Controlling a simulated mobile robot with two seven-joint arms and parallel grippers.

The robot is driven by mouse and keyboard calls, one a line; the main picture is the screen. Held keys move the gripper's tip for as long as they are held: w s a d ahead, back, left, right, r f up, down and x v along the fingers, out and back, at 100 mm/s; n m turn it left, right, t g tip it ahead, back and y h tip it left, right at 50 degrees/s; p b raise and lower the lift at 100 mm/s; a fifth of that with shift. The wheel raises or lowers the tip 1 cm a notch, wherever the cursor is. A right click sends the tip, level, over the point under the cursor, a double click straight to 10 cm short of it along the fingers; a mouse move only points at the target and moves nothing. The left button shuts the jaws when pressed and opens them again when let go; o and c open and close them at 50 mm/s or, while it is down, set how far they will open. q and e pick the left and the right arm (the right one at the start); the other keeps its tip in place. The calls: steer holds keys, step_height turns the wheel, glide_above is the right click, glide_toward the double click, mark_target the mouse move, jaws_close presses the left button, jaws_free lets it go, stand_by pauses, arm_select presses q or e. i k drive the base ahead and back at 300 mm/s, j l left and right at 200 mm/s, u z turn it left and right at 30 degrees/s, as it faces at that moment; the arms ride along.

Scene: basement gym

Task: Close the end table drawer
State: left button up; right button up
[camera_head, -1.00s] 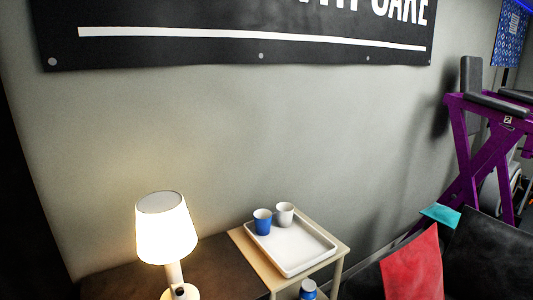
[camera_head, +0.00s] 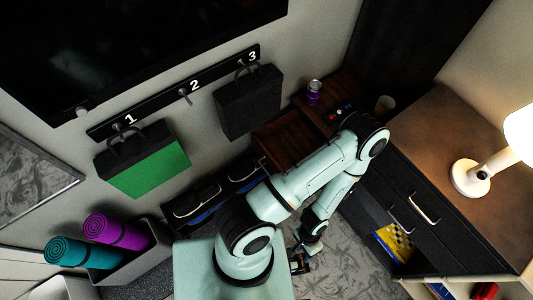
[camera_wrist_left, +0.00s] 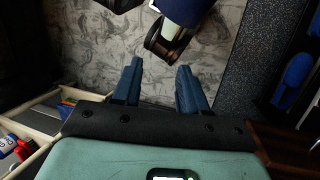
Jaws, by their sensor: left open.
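A brown wooden piece of furniture (camera_head: 290,141), likely the end table, stands against the back wall in the head view. Its lower left part juts out below the top and may be the drawer; I cannot tell how far it is out. Its brown wood also shows at the lower right of the left wrist view (camera_wrist_left: 290,145). My left gripper (camera_head: 303,262) hangs low over the patterned floor, in front of the table and apart from it. In the left wrist view its two blue fingers (camera_wrist_left: 158,75) are spread, with only floor between them. My right gripper is not visible.
A dark cabinet (camera_head: 440,140) with metal handles and a lamp stands at the right. A black rack (camera_head: 215,192) stands left of my arm; a grey bin (camera_head: 140,268) holds rolled mats. Grey patterned floor is free around the gripper.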

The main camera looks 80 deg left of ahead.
mark_target(288, 139)
steer(key=u, duration=2.75)
steer(key=i+j+z, duration=0.1)
steer(key=i, duration=0.25)
